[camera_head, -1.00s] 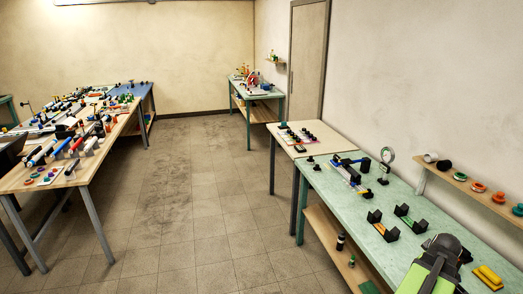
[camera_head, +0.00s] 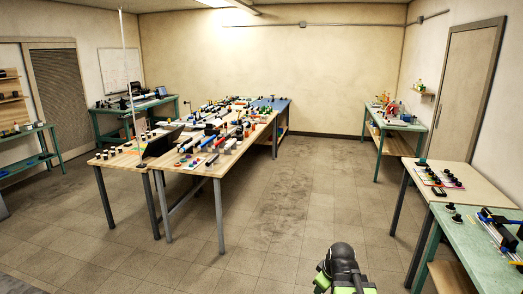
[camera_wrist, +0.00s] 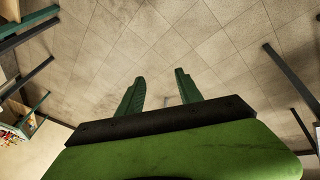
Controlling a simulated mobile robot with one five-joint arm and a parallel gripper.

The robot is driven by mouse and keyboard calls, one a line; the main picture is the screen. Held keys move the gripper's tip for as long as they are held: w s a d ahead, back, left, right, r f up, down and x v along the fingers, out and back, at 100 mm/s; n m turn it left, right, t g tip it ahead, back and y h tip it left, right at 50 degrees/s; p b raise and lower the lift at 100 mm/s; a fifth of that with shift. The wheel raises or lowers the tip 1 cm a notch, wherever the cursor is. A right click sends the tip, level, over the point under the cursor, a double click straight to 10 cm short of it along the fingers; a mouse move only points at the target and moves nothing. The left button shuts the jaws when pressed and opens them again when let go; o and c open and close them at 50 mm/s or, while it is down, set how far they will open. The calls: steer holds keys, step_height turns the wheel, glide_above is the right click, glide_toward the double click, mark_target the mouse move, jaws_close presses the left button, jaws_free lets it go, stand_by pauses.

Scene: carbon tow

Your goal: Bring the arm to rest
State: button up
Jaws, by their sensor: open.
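My gripper (camera_wrist: 158,92) shows in the wrist view with its two green fingers apart and nothing between them. It points over bare floor tiles. In the head view my black and green arm (camera_head: 342,268) shows at the bottom, right of centre, over the floor. The fingers are hidden in that view.
A long wooden table (camera_head: 212,168) crowded with tools and parts stands left of centre. A green-topped bench (camera_head: 470,238) and a wooden-topped table (camera_head: 424,188) stand at the right. A further bench (camera_head: 392,122) stands at the back right. The floor (camera_head: 300,200) between them is clear.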

steer(key=s+a+f+m+g, duration=0.15)
steer(key=s+a, duration=0.25)
steer(key=a, duration=0.6)
steer(key=s+m+g, duration=0.1)
steer(key=m, duration=0.1)
steer(key=s+d+m+g, duration=0.1)
steer(key=s+m, duration=0.1)
steer(key=s+m+g, duration=0.1)
steer(key=s+m, duration=0.1)
steer(key=shift+s+d+f, duration=0.15)
steer(key=shift+f, duration=0.25)
steer(key=shift+c, duration=0.6)
